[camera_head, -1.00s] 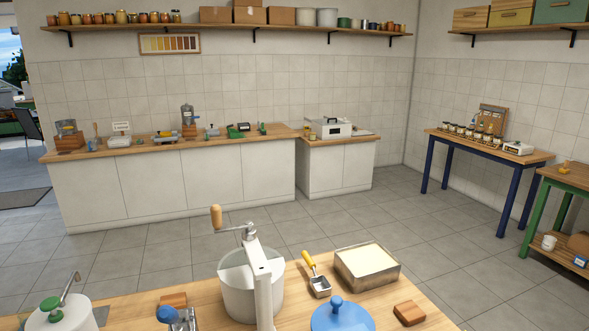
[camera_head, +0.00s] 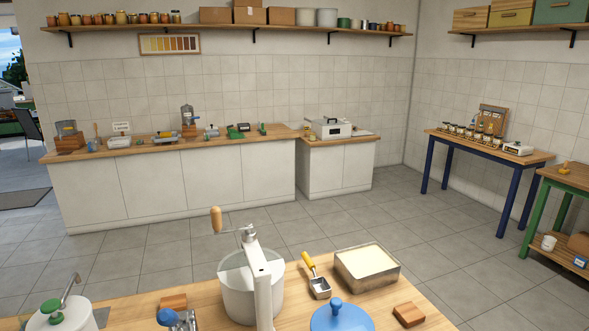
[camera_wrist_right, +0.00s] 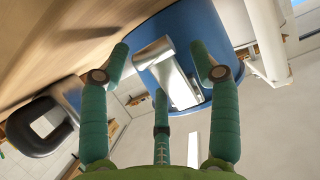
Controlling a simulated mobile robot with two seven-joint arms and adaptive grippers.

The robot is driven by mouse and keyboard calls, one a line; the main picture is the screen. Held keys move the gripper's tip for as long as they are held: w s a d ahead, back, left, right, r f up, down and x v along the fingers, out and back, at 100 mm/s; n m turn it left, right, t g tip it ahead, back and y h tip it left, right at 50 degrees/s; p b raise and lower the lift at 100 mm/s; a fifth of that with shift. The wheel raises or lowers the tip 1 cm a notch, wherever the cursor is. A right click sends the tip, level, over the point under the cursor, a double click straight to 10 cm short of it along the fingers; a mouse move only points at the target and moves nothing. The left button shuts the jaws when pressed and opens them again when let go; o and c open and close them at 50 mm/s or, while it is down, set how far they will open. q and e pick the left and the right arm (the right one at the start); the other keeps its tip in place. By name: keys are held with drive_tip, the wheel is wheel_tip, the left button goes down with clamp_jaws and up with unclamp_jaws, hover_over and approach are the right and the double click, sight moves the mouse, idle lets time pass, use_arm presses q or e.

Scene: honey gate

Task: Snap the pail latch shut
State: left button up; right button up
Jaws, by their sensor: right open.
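In the right wrist view, a blue rounded body (camera_wrist_right: 196,22), seemingly the pail, fills the upper middle. A shiny metal latch plate (camera_wrist_right: 179,88) lies against its side. My right gripper (camera_wrist_right: 161,62) is open, its green fingers spread on both sides of the plate, with a third finger below. I cannot tell if any finger touches the plate, nor whether the latch is closed. In the head view, a blue lid with a round knob (camera_head: 341,317) shows at the bottom edge; what is below it is cut off. Neither gripper shows in the head view.
On the near wooden table (camera_head: 215,309) stand a white drum with a crank (camera_head: 236,290), a metal tray (camera_head: 368,266), a yellow-handled tool (camera_head: 317,277), a wooden block (camera_head: 409,314) and a green-capped white container (camera_head: 66,316). A black loop handle (camera_wrist_right: 36,126) lies left of my right gripper.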

drive_tip(key=shift+p+v, duration=1.75)
drive_tip(key=shift+v, duration=0.45)
drive_tip(key=shift+p+v, duration=0.7)
drive_tip(key=shift+v, duration=0.3)
drive_tip(key=shift+r, duration=0.1)
